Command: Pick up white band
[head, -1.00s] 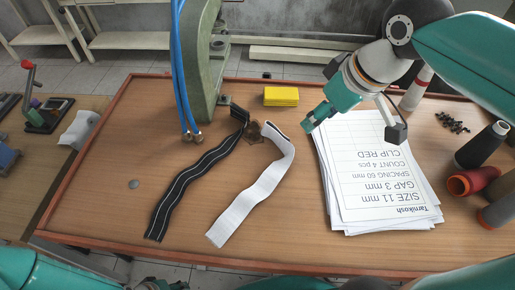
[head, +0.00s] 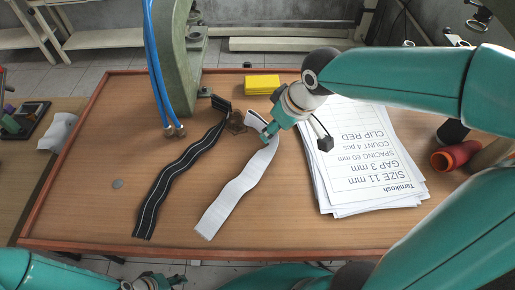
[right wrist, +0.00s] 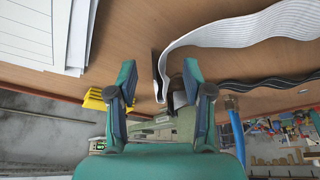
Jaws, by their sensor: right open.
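The white band (head: 238,190) lies on the wooden table, running from near the machine's base toward the front edge, with its far end curled. My right gripper (head: 268,134) is over the band's far part and hides some of it. In the right wrist view my right gripper (right wrist: 159,72) is open with nothing held between its fingers. There the white band (right wrist: 235,34) lies beyond the fingertips, its curled end near the gap. Whether a finger touches it is unclear. My left gripper (head: 152,282) is partly seen at the bottom edge, its jaws unclear.
A black striped band (head: 178,178) lies left of the white one. The green machine (head: 177,65) with blue hoses stands behind. A yellow block (head: 262,84) is at the back, a paper stack (head: 375,175) at right. The table's front left is mostly clear.

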